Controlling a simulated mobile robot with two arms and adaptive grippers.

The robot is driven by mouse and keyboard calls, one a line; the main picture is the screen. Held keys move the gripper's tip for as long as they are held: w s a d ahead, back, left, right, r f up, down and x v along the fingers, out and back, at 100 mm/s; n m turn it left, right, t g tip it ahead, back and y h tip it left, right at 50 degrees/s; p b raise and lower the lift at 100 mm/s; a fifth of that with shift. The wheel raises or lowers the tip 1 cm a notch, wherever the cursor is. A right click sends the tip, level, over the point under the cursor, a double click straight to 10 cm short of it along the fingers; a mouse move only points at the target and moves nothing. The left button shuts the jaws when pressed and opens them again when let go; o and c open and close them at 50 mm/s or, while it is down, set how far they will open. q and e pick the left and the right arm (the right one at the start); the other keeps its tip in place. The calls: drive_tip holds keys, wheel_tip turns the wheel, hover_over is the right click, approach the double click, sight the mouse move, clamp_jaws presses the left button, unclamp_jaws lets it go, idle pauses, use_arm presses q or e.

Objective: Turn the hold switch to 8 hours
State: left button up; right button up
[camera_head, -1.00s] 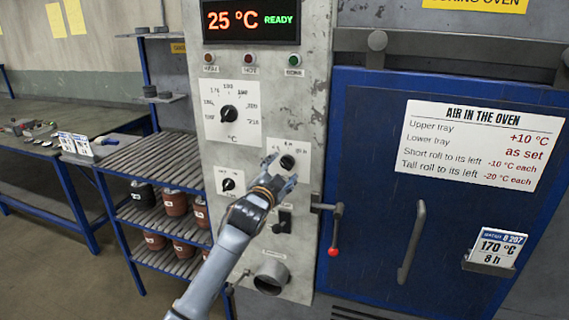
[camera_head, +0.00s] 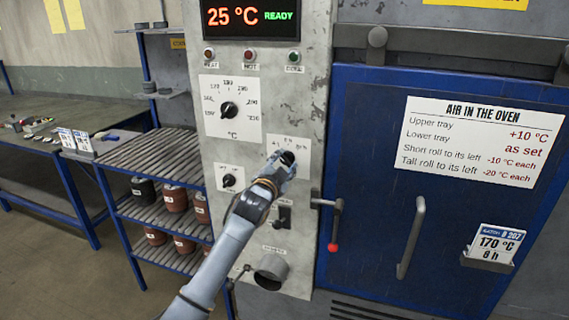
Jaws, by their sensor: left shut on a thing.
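The hold switch is a black round knob (camera_head: 287,157) on a white plate (camera_head: 300,145) on the grey control panel. My left gripper (camera_head: 283,163) is at this knob, shut on it, and covers much of it. The markings around the knob are too small to read, so its setting cannot be told. The card (camera_head: 495,243) on the oven door reads 170 °C and 8 h. My right gripper is not in view.
A larger temperature knob (camera_head: 228,109) sits above left, and a small knob (camera_head: 229,180) to the left. A lever with a red tip (camera_head: 333,246) hangs right of my gripper. The display (camera_head: 250,19) reads 25 °C READY. Shelves (camera_head: 160,163) stand left.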

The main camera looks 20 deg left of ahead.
use_arm(q)
drive_tip(key=shift+m, duration=0.3)
drive_tip(key=m+p, duration=0.1)
drive_tip(key=m, duration=0.2)
drive_tip(key=shift+p, duration=0.3)
drive_tip(key=shift+f+m+p, duration=0.2)
drive_tip(key=shift+m+p, duration=0.55)
drive_tip(key=shift+m, duration=1.75)
drive_tip(key=shift+d, duration=0.1)
drive_tip(key=o, duration=1.1)
drive_tip(key=shift+o, duration=0.2)
drive_tip(key=s, duration=1.2)
drive_tip(key=shift+a, duration=0.25)
